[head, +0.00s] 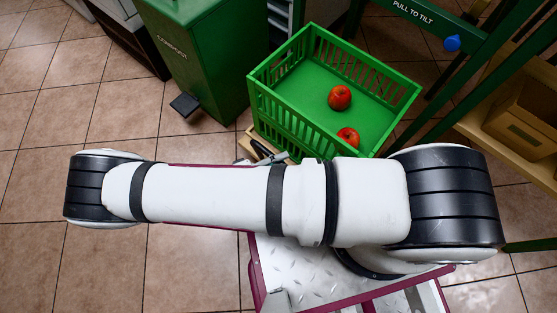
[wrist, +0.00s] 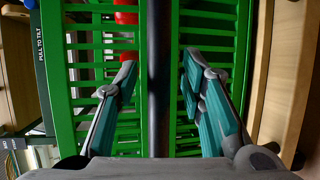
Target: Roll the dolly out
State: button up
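A green slatted crate (head: 262,112) holds two red apples (head: 340,97) in the head view. A bit of light wood (head: 246,147), which looks like the dolly, shows under its near left corner. In the wrist view my gripper (wrist: 160,80) is open, with its two teal-padded fingers spread. A dark bar (wrist: 158,45) runs between the fingers with a gap on each side. The crate's slats (wrist: 220,50) are behind it, and a wooden board (wrist: 278,70) is at the right. My arm hides most of the gripper and the dolly in the head view.
A green compost bin (head: 190,60) with a dark pedal (head: 184,105) stands left of the crate. A green frame marked "PULL TO TILT" (head: 412,14) and wooden shelving with a box (head: 515,115) stand at the right. Tiled floor (head: 60,115) is clear at the left.

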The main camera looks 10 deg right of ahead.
jog(key=v, duration=1.2)
dwell(0.5)
